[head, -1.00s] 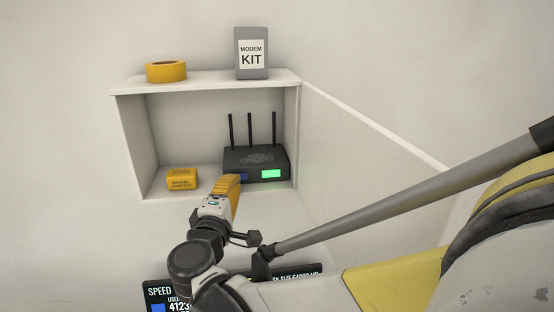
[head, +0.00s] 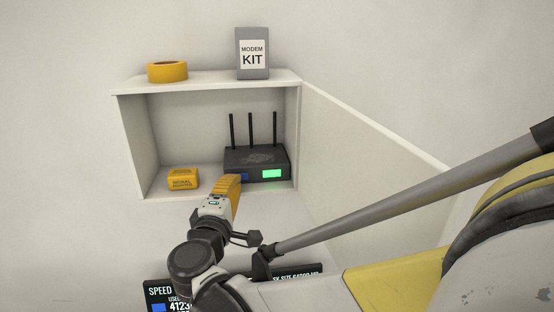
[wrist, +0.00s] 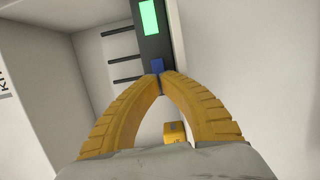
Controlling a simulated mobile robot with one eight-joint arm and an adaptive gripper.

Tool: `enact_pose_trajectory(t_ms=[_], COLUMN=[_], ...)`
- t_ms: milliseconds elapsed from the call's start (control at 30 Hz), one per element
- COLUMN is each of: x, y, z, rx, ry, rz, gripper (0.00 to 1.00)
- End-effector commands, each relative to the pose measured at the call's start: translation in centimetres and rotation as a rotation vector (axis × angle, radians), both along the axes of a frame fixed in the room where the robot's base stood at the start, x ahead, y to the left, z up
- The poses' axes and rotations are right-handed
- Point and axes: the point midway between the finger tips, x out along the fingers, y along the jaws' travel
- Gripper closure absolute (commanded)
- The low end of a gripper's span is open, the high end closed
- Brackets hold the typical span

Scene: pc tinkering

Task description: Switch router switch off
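The black router (head: 257,162) stands at the right end of the wall shelf's lower board, with three antennas upright. A lit green panel (head: 271,173) is on its front, with a blue switch (head: 241,177) to the left of it. In the wrist view the router is turned on end, with the green panel (wrist: 149,17) above the blue switch (wrist: 157,66). My gripper (wrist: 162,77) has its yellow fingers drawn together at the tips, with nothing visibly held. The tips are right at the blue switch and cover part of it. I cannot tell whether they touch it.
A yellow box (head: 183,178) sits on the same board, left of the router. A yellow tape roll (head: 167,71) and a grey modem kit box (head: 252,53) stand on the shelf top (head: 208,82). A screen (head: 160,292) is below my arm. The shelf's side walls flank the router.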

Motion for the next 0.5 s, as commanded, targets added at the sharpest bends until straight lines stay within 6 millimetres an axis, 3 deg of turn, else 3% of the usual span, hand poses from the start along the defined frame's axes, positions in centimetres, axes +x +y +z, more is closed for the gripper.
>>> enact_pose_trajectory(t_ms=[500], x=[0.37], y=[0.09], z=[0.0], rx=[0.0], ry=[0.0], rz=[0.0], gripper=[1.0])
